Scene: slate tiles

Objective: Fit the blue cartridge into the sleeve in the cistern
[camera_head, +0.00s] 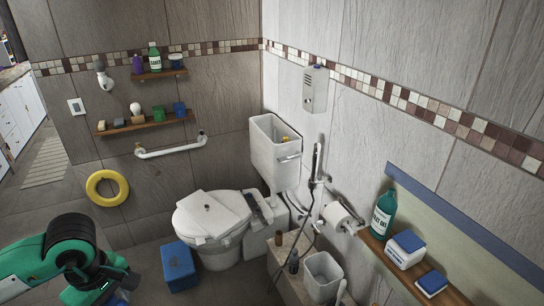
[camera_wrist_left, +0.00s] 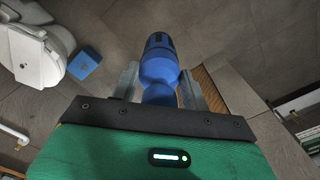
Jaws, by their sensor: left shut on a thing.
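The blue cartridge (camera_wrist_left: 158,65) is between the fingers of my left gripper (camera_wrist_left: 159,82) in the left wrist view, its far end pointing away from the gripper. The gripper is shut on its narrower part. In the head view my green left arm is at the bottom left; its gripper is mostly out of sight at the lower edge, far from the cistern. The white cistern (camera_head: 268,158) stands open-topped against the wall behind the toilet. A small yellow part (camera_head: 285,139) shows inside it. I cannot make out the sleeve. My right gripper is not in view.
The toilet (camera_head: 211,222) has its lid down with a white slab on it. A blue box (camera_head: 179,267) stands on the floor in front. A hand shower (camera_head: 317,160) and toilet roll (camera_head: 340,215) hang right of the cistern. A shelf with bottle (camera_head: 383,214) is at right.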

